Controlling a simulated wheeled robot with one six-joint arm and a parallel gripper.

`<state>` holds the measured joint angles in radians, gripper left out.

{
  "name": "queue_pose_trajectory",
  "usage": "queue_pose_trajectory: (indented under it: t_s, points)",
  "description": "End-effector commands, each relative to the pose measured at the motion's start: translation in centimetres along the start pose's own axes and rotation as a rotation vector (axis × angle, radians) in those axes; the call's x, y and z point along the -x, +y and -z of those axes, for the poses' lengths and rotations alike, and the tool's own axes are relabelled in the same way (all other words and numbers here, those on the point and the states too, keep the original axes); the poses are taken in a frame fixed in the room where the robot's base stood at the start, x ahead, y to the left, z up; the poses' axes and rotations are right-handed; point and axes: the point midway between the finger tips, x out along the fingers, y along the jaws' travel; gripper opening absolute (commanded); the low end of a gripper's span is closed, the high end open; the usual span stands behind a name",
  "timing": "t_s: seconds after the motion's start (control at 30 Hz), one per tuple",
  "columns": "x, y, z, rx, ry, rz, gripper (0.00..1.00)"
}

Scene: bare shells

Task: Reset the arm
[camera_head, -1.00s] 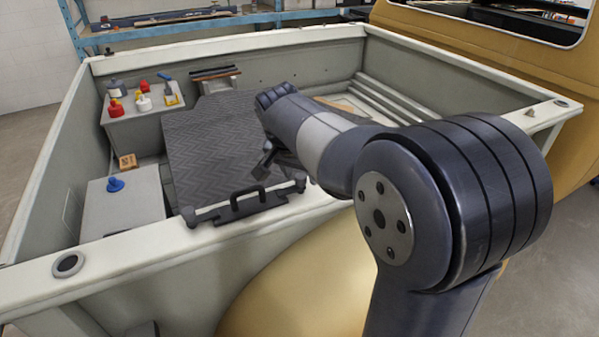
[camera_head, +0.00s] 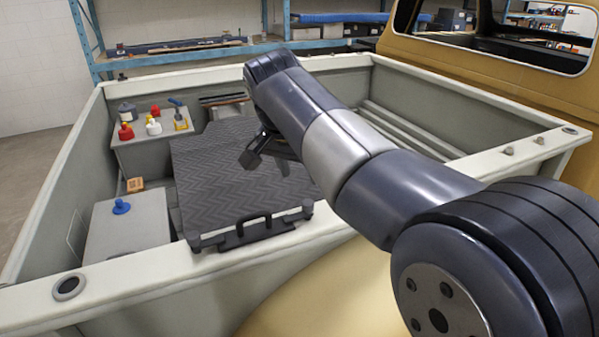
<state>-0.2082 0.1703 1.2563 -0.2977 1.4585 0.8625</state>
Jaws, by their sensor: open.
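My arm reaches from the lower right over the pickup bed, with its wrist high over the bed's middle. My gripper (camera_head: 247,160) hangs below the wrist, above the dark ribbed panel, and its jaws are open with nothing seen between them. The dark ribbed panel (camera_head: 215,185) lies in the bed with a black handle (camera_head: 245,228) at its near edge. The arm hides part of the panel's right side and the bed behind it.
Bed walls (camera_head: 150,265) surround the area. At left are a grey box with a blue knob (camera_head: 121,206), a small wooden block (camera_head: 135,184), and a ledge with red, white and yellow items (camera_head: 153,126). The yellow cab (camera_head: 480,85) stands at right, blue shelving (camera_head: 200,55) behind.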

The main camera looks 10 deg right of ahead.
Motion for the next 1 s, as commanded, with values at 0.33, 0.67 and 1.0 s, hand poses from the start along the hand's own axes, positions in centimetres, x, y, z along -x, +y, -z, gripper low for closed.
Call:
queue_pose_trajectory:
  t_s: [0.33,0.67,1.0]
  points:
    - [-2.3,0.0,0.0,0.0,-0.003,-0.003,0.47]
    - [-8.4,0.1,0.1,0.0,-0.002,-0.004,0.47]
    - [-10.9,0.1,0.0,0.026,0.001,0.011,0.47]
